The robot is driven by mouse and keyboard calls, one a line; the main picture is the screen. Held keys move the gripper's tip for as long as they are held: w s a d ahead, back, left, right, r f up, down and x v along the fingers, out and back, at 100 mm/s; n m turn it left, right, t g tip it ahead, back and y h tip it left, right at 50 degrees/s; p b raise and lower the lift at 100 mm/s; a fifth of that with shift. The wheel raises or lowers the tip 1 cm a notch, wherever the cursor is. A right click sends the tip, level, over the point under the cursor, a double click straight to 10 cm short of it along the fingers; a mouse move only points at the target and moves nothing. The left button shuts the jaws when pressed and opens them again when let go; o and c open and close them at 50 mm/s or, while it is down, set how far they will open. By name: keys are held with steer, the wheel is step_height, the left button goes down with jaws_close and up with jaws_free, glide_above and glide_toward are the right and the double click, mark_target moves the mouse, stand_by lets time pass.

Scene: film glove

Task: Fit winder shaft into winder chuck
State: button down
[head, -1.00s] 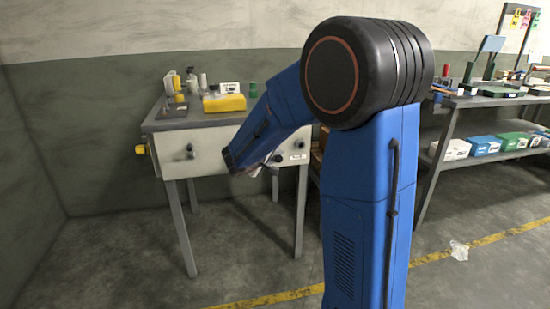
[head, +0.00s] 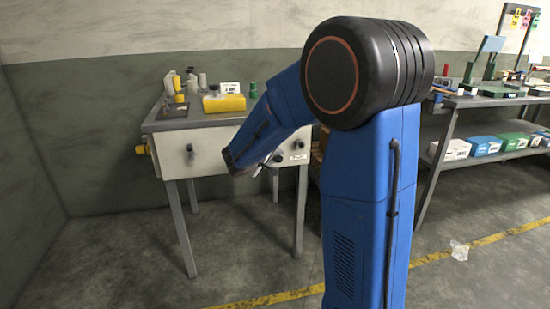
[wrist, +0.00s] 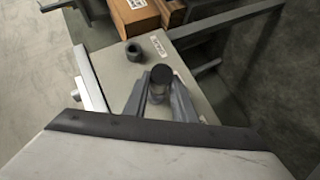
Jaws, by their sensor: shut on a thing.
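In the wrist view my gripper (wrist: 160,92) is shut on an upright-looking cylinder with a dark end, which I take to be the winder shaft (wrist: 161,76). Its lower part is between the fingers and partly hidden. A dark round piece with a hole, apparently the winder chuck (wrist: 134,52), stands out from the pale panel (wrist: 117,63), up and left of the held shaft. The shaft and this piece look apart. In the head view my arm covers most of the gripper, and its tip is near the right part of the bench's front panel (head: 225,142).
The bench top holds a yellow box (head: 224,103), a green cylinder (head: 253,90) and several bottles. A dark knob (head: 190,150) juts from the front panel. A shelf table (head: 466,101) with boxes stands at right.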

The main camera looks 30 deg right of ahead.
steer(key=shift+w+d, duration=0.25)
steer(key=shift+w, duration=0.55)
steer(key=shift+w+d, duration=0.2)
steer(key=shift+w, duration=0.6)
steer(key=c, duration=1.4)
jaws_free()
steer(key=v, duration=1.7)
steer(key=shift+s+r, duration=0.1)
steer(key=shift+s, duration=0.05)
